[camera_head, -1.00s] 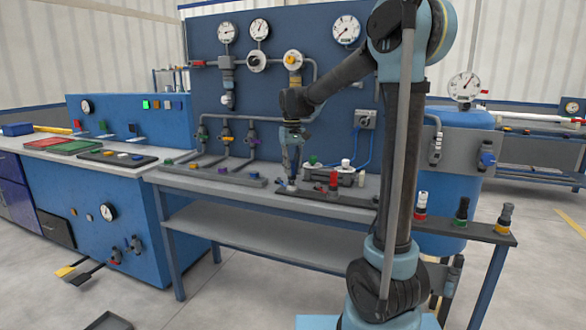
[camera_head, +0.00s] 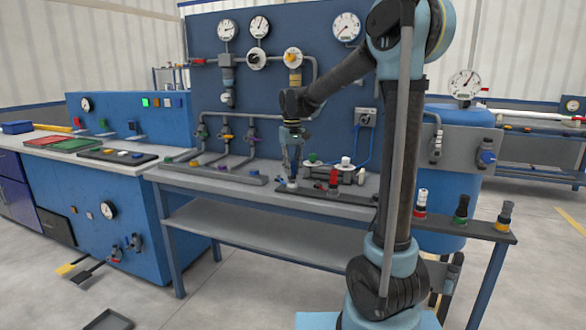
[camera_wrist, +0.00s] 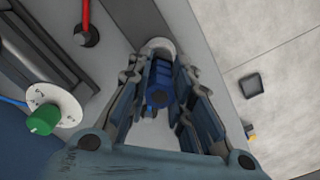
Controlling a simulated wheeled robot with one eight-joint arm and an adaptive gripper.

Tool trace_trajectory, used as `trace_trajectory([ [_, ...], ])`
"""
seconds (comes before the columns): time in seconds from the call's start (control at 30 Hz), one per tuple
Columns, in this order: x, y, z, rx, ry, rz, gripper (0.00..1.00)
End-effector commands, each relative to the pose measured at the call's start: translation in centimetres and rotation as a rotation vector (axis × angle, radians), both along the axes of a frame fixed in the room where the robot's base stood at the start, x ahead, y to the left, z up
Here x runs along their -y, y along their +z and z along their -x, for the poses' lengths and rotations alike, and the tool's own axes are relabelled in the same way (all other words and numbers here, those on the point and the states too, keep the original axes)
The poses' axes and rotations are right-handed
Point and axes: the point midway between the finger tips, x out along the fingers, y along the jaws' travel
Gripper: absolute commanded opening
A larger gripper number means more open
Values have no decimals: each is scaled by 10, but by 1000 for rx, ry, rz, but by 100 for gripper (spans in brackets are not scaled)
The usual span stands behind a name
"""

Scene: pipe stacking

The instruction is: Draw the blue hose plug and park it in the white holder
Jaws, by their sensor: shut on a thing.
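My gripper (camera_wrist: 163,100) has its two fingers closed around the blue hose plug (camera_wrist: 160,82), one on each side. The plug is a dark blue ribbed cylinder. A pale white round piece (camera_wrist: 158,45), which looks like the white holder, shows just beyond the plug's end. I cannot tell whether the plug is seated in it or above it. In the head view my gripper (camera_head: 292,180) points down at the left end of a dark strip (camera_head: 310,193) on the bench, and the plug is too small there to make out clearly.
A green knob (camera_wrist: 43,120) on a white dial is close at lower left. The bench edge is to the right, with floor beyond. A grey valve rail (camera_head: 213,174) lies farther left.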

Motion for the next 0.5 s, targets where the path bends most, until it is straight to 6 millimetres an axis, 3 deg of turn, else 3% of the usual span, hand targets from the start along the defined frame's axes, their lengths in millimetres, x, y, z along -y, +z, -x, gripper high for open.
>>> trace_trajectory([
  [0.5, 0, -11, 0, 0, 0, 0, 0],
])
